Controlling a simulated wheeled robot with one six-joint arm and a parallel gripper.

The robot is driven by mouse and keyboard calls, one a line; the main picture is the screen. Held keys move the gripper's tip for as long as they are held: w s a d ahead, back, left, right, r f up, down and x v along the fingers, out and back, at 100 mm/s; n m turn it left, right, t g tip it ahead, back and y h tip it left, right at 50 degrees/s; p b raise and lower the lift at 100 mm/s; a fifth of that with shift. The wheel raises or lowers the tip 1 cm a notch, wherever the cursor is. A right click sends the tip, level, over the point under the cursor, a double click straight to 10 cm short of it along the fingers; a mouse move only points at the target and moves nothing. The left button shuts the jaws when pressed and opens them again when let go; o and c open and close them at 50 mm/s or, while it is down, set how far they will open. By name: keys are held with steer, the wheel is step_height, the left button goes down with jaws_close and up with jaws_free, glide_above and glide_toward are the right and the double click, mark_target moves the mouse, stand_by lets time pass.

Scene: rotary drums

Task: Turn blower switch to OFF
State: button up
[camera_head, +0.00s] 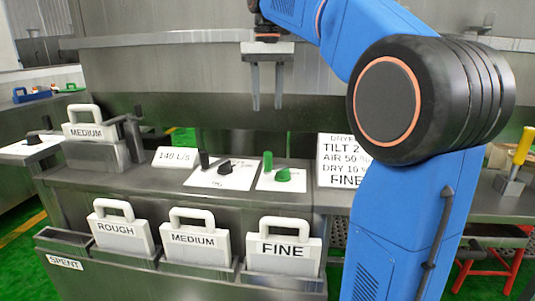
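Two white panels lie on the grey console. The left panel (208,181) carries a black rotary knob (225,166) and a black upright post (204,160). The right panel (267,184) carries a green rotary knob (284,175) and a green upright post (268,160). The panel lettering is too small to read, so I cannot tell which control is the blower switch or its setting. My gripper (267,104) points down above and behind the panels, with its two fingers apart and nothing between them. It touches no control.
A "140 L/s" card (175,157) stands left of the panels and a recipe sign (343,160) stands right. ROUGH (122,232), MEDIUM (194,240) and FINE (284,250) handled plates sit in front. Another MEDIUM plate (85,130) stands at left. A yellow-handled lever (523,146) is far right.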

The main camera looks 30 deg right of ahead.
mark_target(267, 153)
step_height(267, 153, down, 16)
steer(key=shift+f, duration=0.1)
stand_by(0.5)
steer(key=shift+c, duration=0.6)
jaws_close()
